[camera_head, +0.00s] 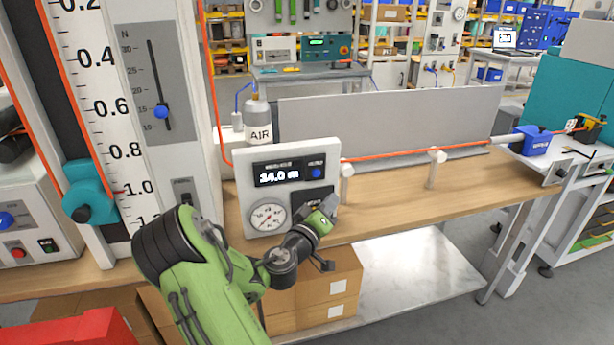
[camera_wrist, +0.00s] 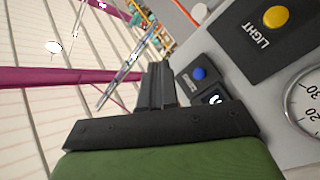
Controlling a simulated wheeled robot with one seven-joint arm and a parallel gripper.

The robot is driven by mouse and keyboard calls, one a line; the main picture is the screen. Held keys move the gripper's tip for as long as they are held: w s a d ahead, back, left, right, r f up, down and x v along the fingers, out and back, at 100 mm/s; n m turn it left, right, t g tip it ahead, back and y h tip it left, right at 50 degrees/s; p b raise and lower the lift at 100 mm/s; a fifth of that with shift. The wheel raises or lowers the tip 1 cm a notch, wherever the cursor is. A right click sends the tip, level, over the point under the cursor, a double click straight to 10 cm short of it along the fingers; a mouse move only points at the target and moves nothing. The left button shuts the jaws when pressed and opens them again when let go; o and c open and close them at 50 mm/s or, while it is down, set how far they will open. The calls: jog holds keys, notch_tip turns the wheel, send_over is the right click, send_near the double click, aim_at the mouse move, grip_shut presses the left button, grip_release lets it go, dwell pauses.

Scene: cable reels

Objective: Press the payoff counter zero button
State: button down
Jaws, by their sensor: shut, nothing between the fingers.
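The counter display (camera_head: 277,175) reads about 14.0 m on the upper part of a pale panel (camera_head: 245,195). A round blue button (camera_head: 316,173) sits at its right end, its small label unreadable. In the wrist view, the blue button (camera_wrist: 199,73) and part of the lit display (camera_wrist: 215,98) show just right of my fingers. My gripper (camera_head: 331,203) is in front of the panel's lower right, below the blue button in the head view. Its fingers (camera_wrist: 158,72) are shut and empty, apart from the button in the wrist view.
A black plate marked LIGHT with a yellow button (camera_wrist: 275,17) and a round gauge (camera_head: 268,217) share the panel. An orange cable (camera_head: 400,153) runs right along the wooden bench (camera_head: 400,205) over white posts. A bottle marked AIR (camera_head: 259,130) stands behind the panel.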

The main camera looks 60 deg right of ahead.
aim_at(316, 173)
jog(key=shift+w+a, duration=0.1)
jog(key=shift+a, duration=0.05)
jog(key=shift+r, duration=0.1)
jog(key=shift+w+d+p, duration=3.05)
jog(key=shift+d+p, duration=0.05)
jog(key=shift+d, duration=0.1)
jog(key=shift+d, duration=0.1)
jog(key=shift+w+d, duration=0.2)
jog(key=shift+w, duration=0.05)
